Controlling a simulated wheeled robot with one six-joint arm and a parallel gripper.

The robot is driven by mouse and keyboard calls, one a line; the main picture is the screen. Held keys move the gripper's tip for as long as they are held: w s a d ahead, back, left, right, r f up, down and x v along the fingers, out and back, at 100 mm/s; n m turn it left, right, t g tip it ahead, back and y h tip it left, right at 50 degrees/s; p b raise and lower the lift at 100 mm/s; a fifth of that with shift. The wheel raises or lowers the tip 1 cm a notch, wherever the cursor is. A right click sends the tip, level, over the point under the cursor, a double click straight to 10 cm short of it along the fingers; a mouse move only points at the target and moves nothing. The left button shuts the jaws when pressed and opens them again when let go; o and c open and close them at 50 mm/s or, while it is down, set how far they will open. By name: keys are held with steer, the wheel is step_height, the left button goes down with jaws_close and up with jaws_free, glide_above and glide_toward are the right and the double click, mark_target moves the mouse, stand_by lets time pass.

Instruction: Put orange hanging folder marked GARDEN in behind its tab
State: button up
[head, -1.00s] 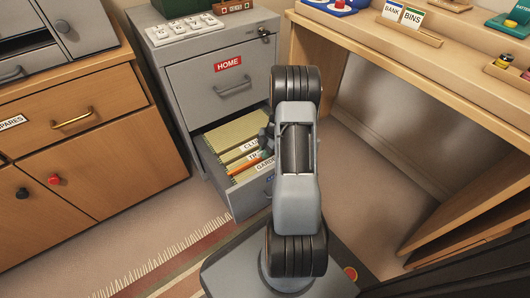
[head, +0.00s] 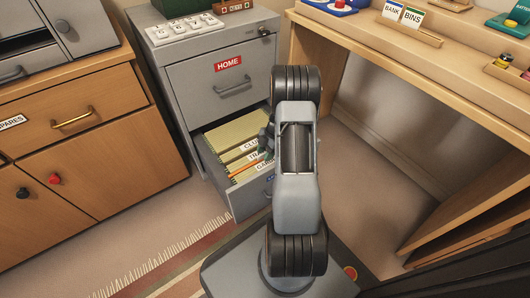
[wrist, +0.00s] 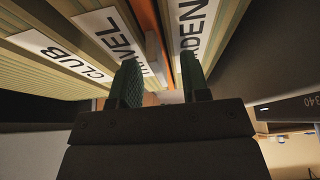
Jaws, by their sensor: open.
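The orange hanging folder (head: 243,168) sits in the open lower drawer, in the gap between the TRAVEL tab (head: 256,155) and the GARDEN tab (head: 264,165). In the wrist view the folder shows as a thin orange edge (wrist: 147,20) between the TRAVEL tab (wrist: 112,38) and the partly cut-off GARDEN tab (wrist: 193,25). My gripper (head: 267,147) is low over the drawer's right side. In the wrist view its green fingers (wrist: 161,82) are apart, one on each side of the orange strip. Any marking on the folder is hidden.
The CLUB tab (head: 249,143) stands farther back among buff folders. The shut HOME drawer (head: 225,85) is above the open drawer (head: 228,205). A wooden desk (head: 430,80) is to the right and a wooden cabinet (head: 85,130) to the left.

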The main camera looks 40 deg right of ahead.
steer(key=p+v, duration=0.5)
steer(key=v, duration=0.8)
steer(key=shift+r, duration=0.3)
steer(key=shift+d, duration=0.1)
steer(key=a+r+m+h+p, duration=0.15)
steer(key=a+r+p, duration=0.35)
steer(key=r, duration=0.5)
steer(key=a+r+m+p, duration=0.35)
steer(key=r+p, duration=0.35)
steer(key=r, duration=0.3)
steer(key=a+r+m+h+p, duration=0.1)
steer(key=a+r+m+p, duration=0.1)
steer(key=a+r+p, duration=0.6)
steer(key=s+a+r+m+t+p, duration=0.1)
steer(key=s+a+r+m+p, duration=0.2)
steer(key=r, duration=0.6)
steer(key=s+a+r+m+t+h+p, duration=0.1)
steer(key=s+a+r+m+p, duration=0.3)
steer(key=r+p, duration=0.4)
steer(key=s+a+r+m+t+h+p, duration=0.1)
steer(key=s+a+r+m+p, duration=0.2)
steer(key=r, duration=0.7)
steer(key=s+p, duration=0.2)
steer(key=p, duration=0.1)
steer(key=shift+s+r, duration=0.3)
steer(key=shift+r, duration=0.1)
